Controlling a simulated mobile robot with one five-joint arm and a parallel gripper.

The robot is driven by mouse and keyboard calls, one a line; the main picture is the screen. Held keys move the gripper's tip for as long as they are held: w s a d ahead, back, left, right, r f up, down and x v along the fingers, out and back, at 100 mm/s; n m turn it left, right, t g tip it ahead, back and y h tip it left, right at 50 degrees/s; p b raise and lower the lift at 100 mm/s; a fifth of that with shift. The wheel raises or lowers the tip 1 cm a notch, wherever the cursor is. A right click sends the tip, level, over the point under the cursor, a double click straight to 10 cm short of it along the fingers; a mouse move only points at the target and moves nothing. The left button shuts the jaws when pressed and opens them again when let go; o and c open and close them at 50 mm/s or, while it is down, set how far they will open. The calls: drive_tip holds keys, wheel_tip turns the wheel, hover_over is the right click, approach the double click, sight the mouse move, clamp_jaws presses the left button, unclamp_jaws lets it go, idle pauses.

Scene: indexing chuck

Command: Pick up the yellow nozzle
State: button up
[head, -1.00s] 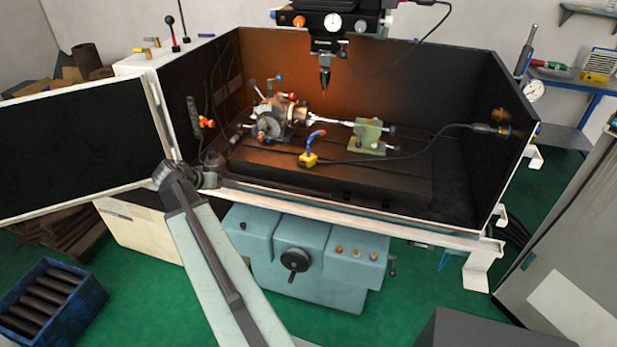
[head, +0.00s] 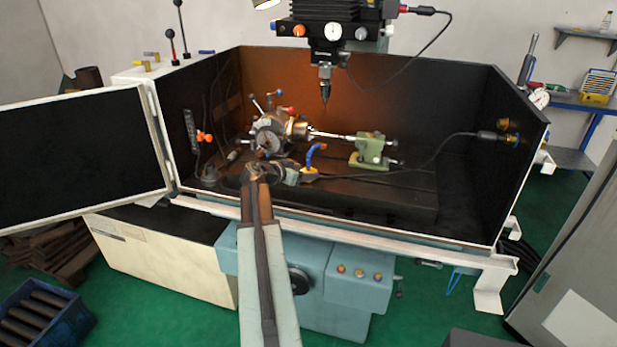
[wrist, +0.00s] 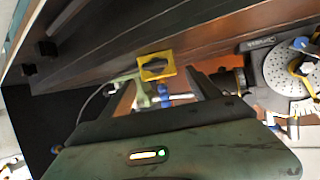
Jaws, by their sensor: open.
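The yellow nozzle shows in the head view as a yellow block (head: 309,177) with a curved blue hose, standing on the dark machine bed. My arm's end partly covers the block there. In the wrist view the yellow block (wrist: 157,66) has a dark face and lies just beyond the fingertips, with blue hose parts below it. My gripper (wrist: 160,78) is open, its two dark fingers apart with nothing clearly held between them. In the head view my gripper (head: 288,176) is just left of the block. I cannot tell whether a finger touches it.
A dividing head with chuck (head: 270,133) stands behind and left of my gripper, holding a rod toward a green tailstock (head: 372,150). A spindle (head: 325,85) hangs above. The enclosure's front rail (head: 370,238) runs beneath my arm. Dark bed (head: 410,190) is clear at right.

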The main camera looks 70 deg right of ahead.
sight(307, 170)
drive_tip(key=x, duration=0.3)
drive_tip(key=shift+d+f+b, duration=0.15)
drive_tip(key=shift+d+b, duration=0.05)
drive_tip(key=shift+b, duration=0.2)
clamp_jaws()
